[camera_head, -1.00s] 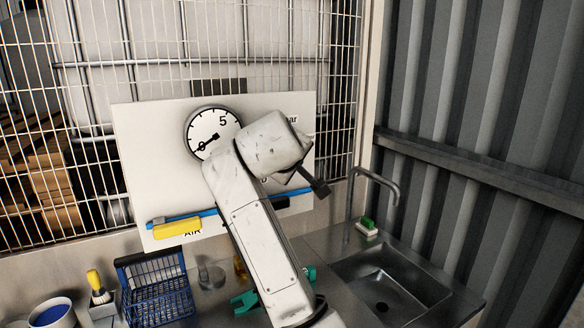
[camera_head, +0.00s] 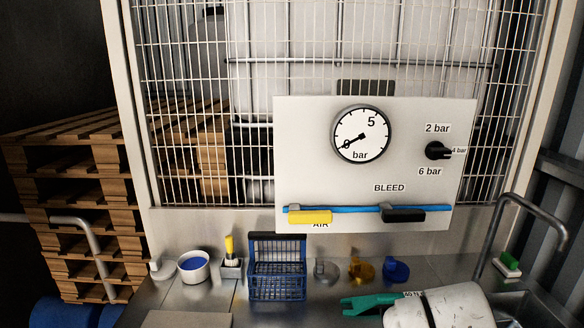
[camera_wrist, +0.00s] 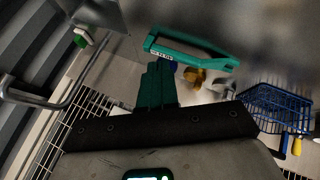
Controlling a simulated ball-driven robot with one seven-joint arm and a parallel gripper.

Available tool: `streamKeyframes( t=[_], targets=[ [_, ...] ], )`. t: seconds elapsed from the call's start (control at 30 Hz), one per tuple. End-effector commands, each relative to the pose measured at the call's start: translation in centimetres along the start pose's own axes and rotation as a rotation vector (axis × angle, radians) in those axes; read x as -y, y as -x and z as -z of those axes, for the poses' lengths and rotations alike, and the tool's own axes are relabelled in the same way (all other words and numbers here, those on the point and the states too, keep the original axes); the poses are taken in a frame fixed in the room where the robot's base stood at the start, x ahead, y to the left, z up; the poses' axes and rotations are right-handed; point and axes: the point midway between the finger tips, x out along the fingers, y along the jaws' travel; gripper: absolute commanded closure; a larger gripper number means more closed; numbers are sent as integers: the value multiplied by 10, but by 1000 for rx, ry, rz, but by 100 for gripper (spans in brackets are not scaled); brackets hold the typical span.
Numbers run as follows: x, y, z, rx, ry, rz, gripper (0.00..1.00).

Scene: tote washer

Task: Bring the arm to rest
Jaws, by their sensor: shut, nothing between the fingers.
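My gripper (camera_wrist: 157,85) shows in the wrist view as dark teal fingers, shut together and empty. In the head view a white link of my arm (camera_head: 445,306) is low at the right, over the counter; my gripper cannot be made out there. A teal tool with a white label (camera_head: 362,305) lies on the counter, partly hidden by my arm. It also shows in the wrist view (camera_wrist: 195,45), ahead of my fingertips. I cannot tell how large the gap between them is.
The counter holds a blue basket (camera_head: 277,283), a bowl with blue content (camera_head: 194,268), a yellow-handled brush (camera_head: 230,247), and small gold (camera_head: 361,270) and blue (camera_head: 397,270) items. A sink (camera_head: 520,306) and tap (camera_head: 512,200) are right. A gauge panel (camera_head: 290,150) stands behind.

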Motion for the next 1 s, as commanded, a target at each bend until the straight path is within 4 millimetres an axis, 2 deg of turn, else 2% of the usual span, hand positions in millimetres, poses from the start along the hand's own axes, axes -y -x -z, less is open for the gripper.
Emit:
streamKeyframes(
  t=[0.03,0.13,0.27,0.37,0.5,0.6,0.7,0.8,1.0],
  targets=[
    [16,-9,-31,32,-18,38,100],
    [44,-19,-85,88,-63,107,100],
    [76,-22,-155,166,-122,190,100],
    [98,-18,-208,228,-168,247,100],
    [125,-2,-279,321,-232,317,100],
    [138,13,-320,378,-272,356,100],
    [148,27,-350,425,-302,383,100],
    [153,37,-368,454,-322,399,100],
    [155,43,-378,470,-334,407,100]
  ],
)
